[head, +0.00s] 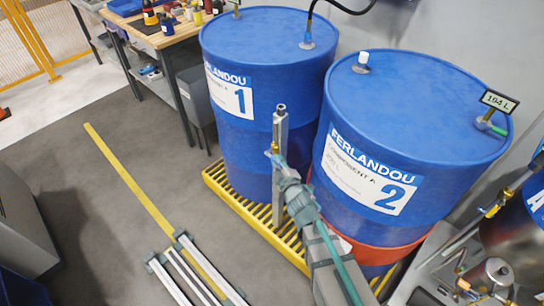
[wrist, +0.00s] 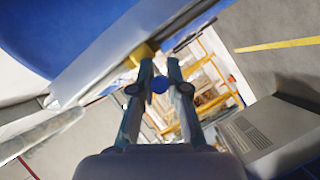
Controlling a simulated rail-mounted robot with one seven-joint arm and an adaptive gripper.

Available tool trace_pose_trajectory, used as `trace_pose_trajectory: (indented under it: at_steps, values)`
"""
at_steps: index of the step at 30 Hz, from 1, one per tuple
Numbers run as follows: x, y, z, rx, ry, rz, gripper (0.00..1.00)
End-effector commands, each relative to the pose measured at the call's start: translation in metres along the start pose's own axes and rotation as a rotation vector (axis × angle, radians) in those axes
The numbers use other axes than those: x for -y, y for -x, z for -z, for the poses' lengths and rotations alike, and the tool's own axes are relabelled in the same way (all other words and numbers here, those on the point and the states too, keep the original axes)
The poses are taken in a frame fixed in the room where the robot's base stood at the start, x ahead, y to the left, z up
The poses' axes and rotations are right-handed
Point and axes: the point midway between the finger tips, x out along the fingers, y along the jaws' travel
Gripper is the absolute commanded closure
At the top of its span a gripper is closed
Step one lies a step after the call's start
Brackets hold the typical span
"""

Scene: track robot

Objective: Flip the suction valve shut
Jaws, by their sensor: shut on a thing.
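A steel pipe (head: 280,135) stands upright in front of drum 1. In the wrist view the pipe (wrist: 115,58) runs diagonally, with a brass-coloured valve body (wrist: 143,52) on it. My gripper (head: 275,158) is at the pipe's upper half. The fingers partly cover the valve, so the handle's angle to the pipe is unclear.
A workbench (head: 170,38) is at the back left. Another drum with piping (head: 515,225) is at the right. Floor at left is largely clear.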

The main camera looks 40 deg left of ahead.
Motion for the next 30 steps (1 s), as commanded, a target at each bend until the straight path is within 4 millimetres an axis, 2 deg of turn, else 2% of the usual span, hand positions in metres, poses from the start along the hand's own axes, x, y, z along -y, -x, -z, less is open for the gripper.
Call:
trace_pose_trajectory:
  at_steps: [1, 9, 29, 30]
  values:
    - [-0.0093, 0.0002, 0.0011, 0.01, 0.003, 0.005, 1.0]
    - [-0.016, 0.0017, -0.0024, 0.052, 0.032, 0.046, 1.0]
    - [-0.0131, 0.0027, -0.0044, 0.084, 0.06, 0.085, 1.0]
    - [-0.0131, 0.0027, -0.0044, 0.084, 0.06, 0.085, 0.81]
